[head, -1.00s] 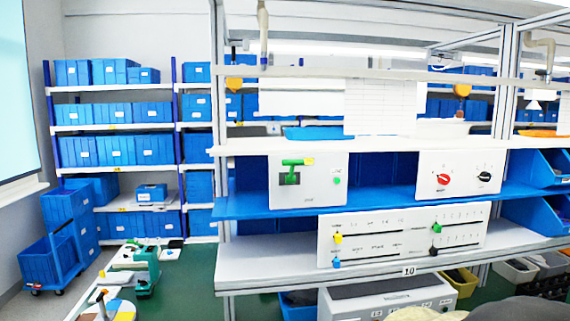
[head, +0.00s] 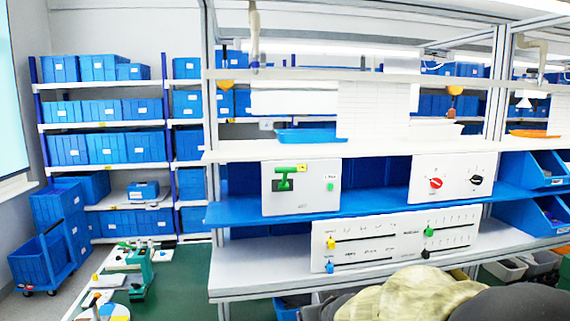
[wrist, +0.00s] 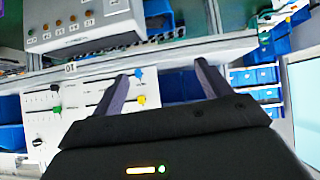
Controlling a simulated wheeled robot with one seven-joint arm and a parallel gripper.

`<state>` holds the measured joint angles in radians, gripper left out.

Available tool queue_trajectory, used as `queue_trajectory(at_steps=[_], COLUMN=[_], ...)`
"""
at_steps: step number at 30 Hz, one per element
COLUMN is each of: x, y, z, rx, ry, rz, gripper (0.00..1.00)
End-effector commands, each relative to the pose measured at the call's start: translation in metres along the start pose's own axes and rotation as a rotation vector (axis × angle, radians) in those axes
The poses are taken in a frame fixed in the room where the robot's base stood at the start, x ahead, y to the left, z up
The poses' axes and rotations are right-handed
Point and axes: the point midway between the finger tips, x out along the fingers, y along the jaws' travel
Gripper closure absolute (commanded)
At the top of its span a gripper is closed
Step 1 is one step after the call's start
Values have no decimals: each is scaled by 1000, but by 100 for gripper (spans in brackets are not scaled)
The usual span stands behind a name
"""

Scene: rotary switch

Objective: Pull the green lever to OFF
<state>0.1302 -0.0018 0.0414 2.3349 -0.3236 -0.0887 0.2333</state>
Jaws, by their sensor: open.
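The green lever (head: 284,177) is on the left part of a white switch box (head: 311,202). Its handle sits at the top of a dark slot, near a small yellow label. A green button (head: 330,186) is to its right. The box stands on the blue shelf of the workbench. My gripper (wrist: 165,80) shows in the wrist view with its two dark fingers spread and nothing between them. It is over the bench front near the slider panel, apart from the lever. I cannot make out the lever in the wrist view, nor the gripper in the head view.
A white box with red and black rotary knobs (head: 435,184) stands right of the lever box. Below is a white slider panel (head: 350,262) with yellow, blue and green knobs, also in the wrist view (wrist: 72,112). A bench shelf (head: 275,150) overhangs the switch boxes.

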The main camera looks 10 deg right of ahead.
Motion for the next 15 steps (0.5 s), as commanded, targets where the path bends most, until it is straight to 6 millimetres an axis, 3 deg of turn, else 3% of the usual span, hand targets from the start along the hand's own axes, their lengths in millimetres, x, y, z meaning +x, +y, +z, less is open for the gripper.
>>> queue_trajectory(at_steps=[1, 3, 6, 10, 15], x=[-15, -33, -62, -89, -95], y=[7, 11, 11, 6, 4], z=[-58, -120, -188, -233, -242], rx=[-13, -34, -70, -106, -117], ry=[134, 309, 509, 657, 696], rz=[-7, -29, -76, -129, -148], gripper=[23, 23, 23, 23, 23])
